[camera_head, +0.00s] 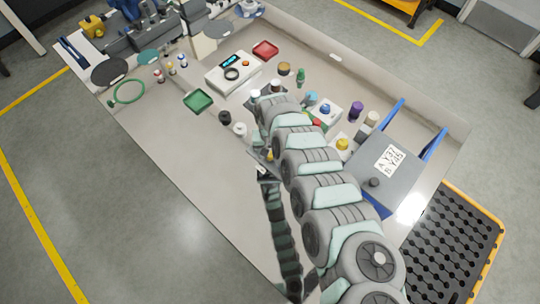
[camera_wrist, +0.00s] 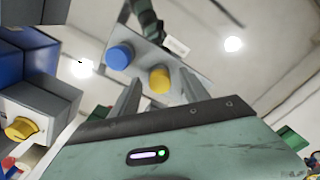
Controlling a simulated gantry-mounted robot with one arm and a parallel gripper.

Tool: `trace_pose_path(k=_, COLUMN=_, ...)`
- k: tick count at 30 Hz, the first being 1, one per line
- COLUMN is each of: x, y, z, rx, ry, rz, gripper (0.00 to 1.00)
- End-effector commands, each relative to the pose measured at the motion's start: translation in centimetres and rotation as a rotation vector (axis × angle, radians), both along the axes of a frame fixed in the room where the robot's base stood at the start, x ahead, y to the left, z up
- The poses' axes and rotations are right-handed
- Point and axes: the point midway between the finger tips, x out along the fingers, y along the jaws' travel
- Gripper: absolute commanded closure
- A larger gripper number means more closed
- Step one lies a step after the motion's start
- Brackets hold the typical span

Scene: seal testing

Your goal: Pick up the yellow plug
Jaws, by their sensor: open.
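A round yellow plug (camera_wrist: 160,79) sits on a grey plate (camera_wrist: 143,80) beside a round blue plug (camera_wrist: 120,57). In the wrist view, the fingers of my gripper (camera_wrist: 158,84) are spread apart, with the yellow plug showing between their tips. I cannot tell the depth between tips and plug, and no contact is visible. In the head view, a small yellow spot (camera_head: 270,155) shows beside my arm's dark end, which partly hides the plate there. Another yellow knob sits on a white box (camera_head: 342,153); a similar one (camera_wrist: 20,128) shows at left in the wrist view.
On the table stand a white scale (camera_head: 228,77), a green tray (camera_head: 198,101), a red tray (camera_head: 265,50), a dark bottle cap (camera_head: 225,117) and a large grey box (camera_head: 370,165) at right. The table's front left is clear.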

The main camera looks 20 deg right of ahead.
Motion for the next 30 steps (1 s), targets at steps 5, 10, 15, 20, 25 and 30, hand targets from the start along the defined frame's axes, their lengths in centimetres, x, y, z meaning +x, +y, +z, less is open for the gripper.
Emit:
trace_pose_path(k=5, x=0.03, y=-0.03, z=0.08, rx=0.000, ry=-0.001, rz=0.000, gripper=0.50)
trace_pose_path(k=10, x=0.04, y=-0.04, z=0.09, rx=0.000, ry=-0.001, rz=0.000, gripper=0.64)
trace_pose_path(k=15, x=0.04, y=-0.04, z=0.09, rx=0.000, ry=-0.001, rz=0.000, gripper=0.78)
trace_pose_path(k=20, x=0.04, y=-0.04, z=0.09, rx=0.000, ry=-0.001, rz=0.000, gripper=0.91)
trace_pose_path(k=25, x=0.05, y=-0.05, z=0.10, rx=0.000, ry=-0.001, rz=0.000, gripper=1.00)
trace_pose_path(k=30, x=0.04, y=-0.05, z=0.10, rx=0.000, ry=-0.001, rz=0.000, gripper=1.00)
